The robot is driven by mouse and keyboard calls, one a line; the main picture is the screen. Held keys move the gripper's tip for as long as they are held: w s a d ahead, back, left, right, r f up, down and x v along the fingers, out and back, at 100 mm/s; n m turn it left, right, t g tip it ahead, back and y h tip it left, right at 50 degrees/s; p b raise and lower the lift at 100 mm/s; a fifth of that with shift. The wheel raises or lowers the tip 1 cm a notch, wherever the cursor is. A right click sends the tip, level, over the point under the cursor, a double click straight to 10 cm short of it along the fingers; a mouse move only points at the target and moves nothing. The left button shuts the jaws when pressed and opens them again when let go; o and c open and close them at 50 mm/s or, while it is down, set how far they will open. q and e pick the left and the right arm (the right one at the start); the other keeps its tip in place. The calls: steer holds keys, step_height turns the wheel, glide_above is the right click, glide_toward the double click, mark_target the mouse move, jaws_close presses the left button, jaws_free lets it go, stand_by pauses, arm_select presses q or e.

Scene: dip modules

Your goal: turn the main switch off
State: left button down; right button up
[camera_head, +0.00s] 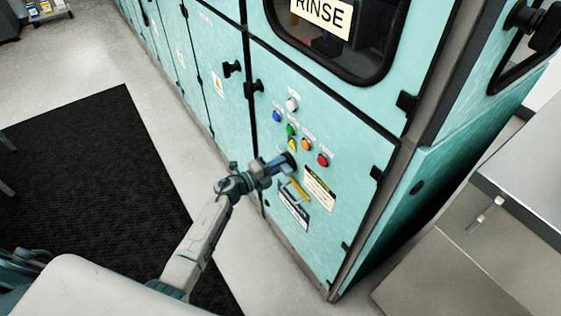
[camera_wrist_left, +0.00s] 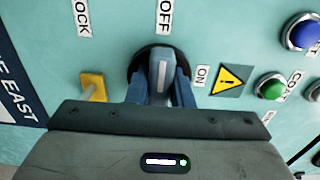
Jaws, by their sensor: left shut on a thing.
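The main switch is a dark round rotary switch on the teal cabinet panel; its grey-blue handle (camera_wrist_left: 161,77) shows in the left wrist view. A white stripe on the handle lines up with the OFF label (camera_wrist_left: 164,16) above it. The ON label (camera_wrist_left: 201,75) is to the right of the switch, and a LOCK label (camera_wrist_left: 82,17) is at the upper left. My left gripper (camera_head: 280,164) is at the switch in the head view, its blue fingers shut on the handle from both sides. The fingers hide part of the switch. My right gripper is not in view.
Above the switch are a red button (camera_head: 323,160), a green button (camera_head: 291,130), a blue button (camera_head: 277,116) and others. A yellow tab (camera_wrist_left: 93,86) sits left of the switch in the wrist view. A grey counter (camera_head: 470,245) stands at the right; a dark mat (camera_head: 95,180) covers the floor.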

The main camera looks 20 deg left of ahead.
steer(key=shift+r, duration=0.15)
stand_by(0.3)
arm_select(q)
steer(key=c, duration=1.3)
jaws_free()
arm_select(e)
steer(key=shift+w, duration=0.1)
arm_select(q)
steer(key=b+v, duration=0.1)
steer(key=v, duration=0.9)
steer(key=shift+s+a, duration=0.3)
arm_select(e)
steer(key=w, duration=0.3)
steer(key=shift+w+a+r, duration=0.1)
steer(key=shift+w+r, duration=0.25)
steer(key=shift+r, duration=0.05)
arm_select(q)
steer(key=shift+f, duration=0.1)
